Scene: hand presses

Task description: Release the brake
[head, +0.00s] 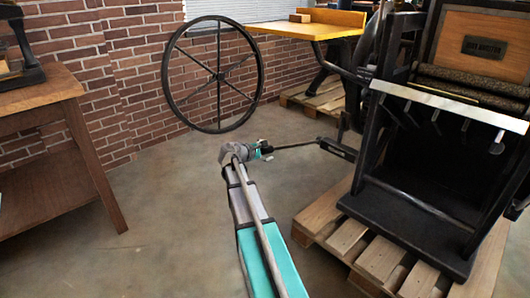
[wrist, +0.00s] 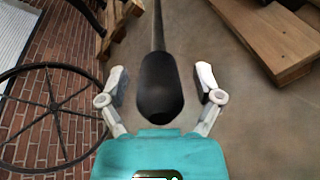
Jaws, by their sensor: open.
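A long thin lever (head: 300,145) with a black rounded handle (wrist: 160,88) sticks out to the left from the black press (head: 400,205) in the head view. It looks like the brake lever; no label shows. My gripper (head: 264,150) is at the lever's free end. In the wrist view my gripper (wrist: 161,80) is open, with one pale finger on each side of the handle. Gaps show between the handle and both fingers. In the head view the gripper covers most of the handle.
A large spoked wheel (head: 219,77) stands by the brick wall, left of the lever; it also shows in the wrist view (wrist: 52,107). The press stands on a wooden pallet (head: 345,238). A wooden table (head: 95,150) is at the left. The floor around my arm is clear.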

